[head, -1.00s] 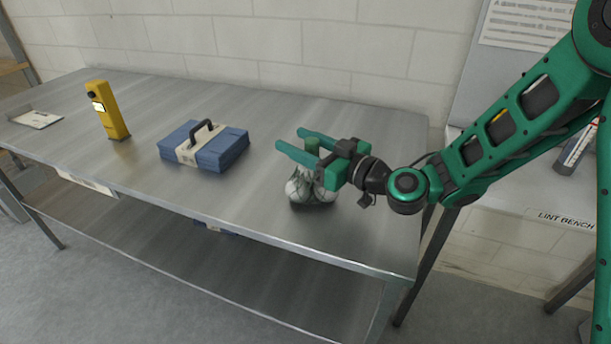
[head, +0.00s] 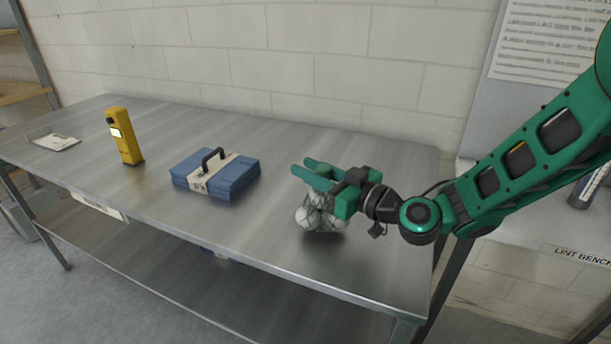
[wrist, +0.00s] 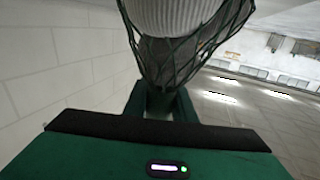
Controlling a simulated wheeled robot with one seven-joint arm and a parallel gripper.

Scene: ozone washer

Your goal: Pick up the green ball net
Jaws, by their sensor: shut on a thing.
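The green ball net (head: 318,217) holds several white balls and is at the right part of the metal table in the head view. My gripper (head: 316,176) is shut on the top of the net, with its green fingers pointing left. The net hangs beneath the fingers with a shadow under it. Whether its bottom clears the table is hard to tell. In the wrist view the net (wrist: 185,45) shows close up, with dark green mesh around a pale ball, just beyond the fingers.
A blue folded bundle with a black handle (head: 214,177) lies on the metal table (head: 262,238) left of the net. A yellow device (head: 124,137) stands farther left, near a white paper tray (head: 55,142). A block wall runs behind. A lint bench (head: 550,240) stands at the right.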

